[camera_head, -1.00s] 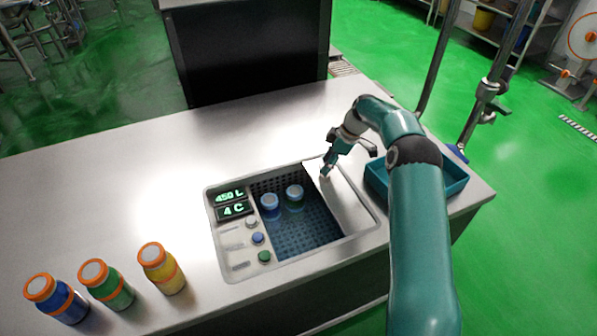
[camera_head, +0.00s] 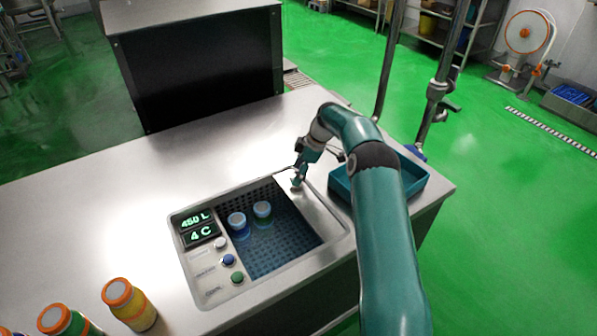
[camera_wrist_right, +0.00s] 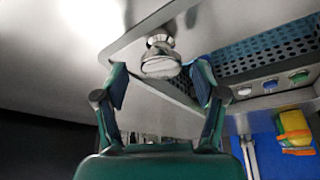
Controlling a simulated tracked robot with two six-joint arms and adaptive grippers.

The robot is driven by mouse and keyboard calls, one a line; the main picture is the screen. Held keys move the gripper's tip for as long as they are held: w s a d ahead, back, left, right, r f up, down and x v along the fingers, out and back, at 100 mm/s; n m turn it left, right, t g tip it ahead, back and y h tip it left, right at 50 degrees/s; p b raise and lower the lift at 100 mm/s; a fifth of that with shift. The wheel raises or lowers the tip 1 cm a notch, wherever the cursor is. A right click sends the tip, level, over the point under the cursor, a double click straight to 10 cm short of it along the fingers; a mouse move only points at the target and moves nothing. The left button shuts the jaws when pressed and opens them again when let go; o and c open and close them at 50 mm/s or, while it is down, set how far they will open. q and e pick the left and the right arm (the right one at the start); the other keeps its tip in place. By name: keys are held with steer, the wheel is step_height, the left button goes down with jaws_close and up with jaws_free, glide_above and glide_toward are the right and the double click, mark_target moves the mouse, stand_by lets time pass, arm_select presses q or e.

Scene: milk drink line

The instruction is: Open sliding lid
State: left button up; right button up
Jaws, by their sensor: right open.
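The sliding lid (camera_head: 318,212) is a pale metal plate at the right end of the chilled tank (camera_head: 205,290) in the head view. The rest of the tank opening is uncovered, showing a dark perforated floor and two bottles with white tops, a left one (camera_head: 237,221) and a right one (camera_head: 262,210). My right gripper (camera_head: 298,182) is low over the lid's far part. In the wrist view, the round metal knob (camera_wrist_right: 160,62) lies just beyond and between the open fingertips of my right gripper (camera_wrist_right: 162,84), with gaps on both sides. My left gripper is out of view.
A teal tray (camera_head: 412,184) stands right of the tank, partly behind my arm. A control panel with a display (camera_head: 198,228) and buttons borders the tank's left. Orange-capped bottles (camera_head: 128,305) stand at the front left. The counter's far left is clear.

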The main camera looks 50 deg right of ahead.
steer(key=v, duration=1.2)
stand_by(0.4)
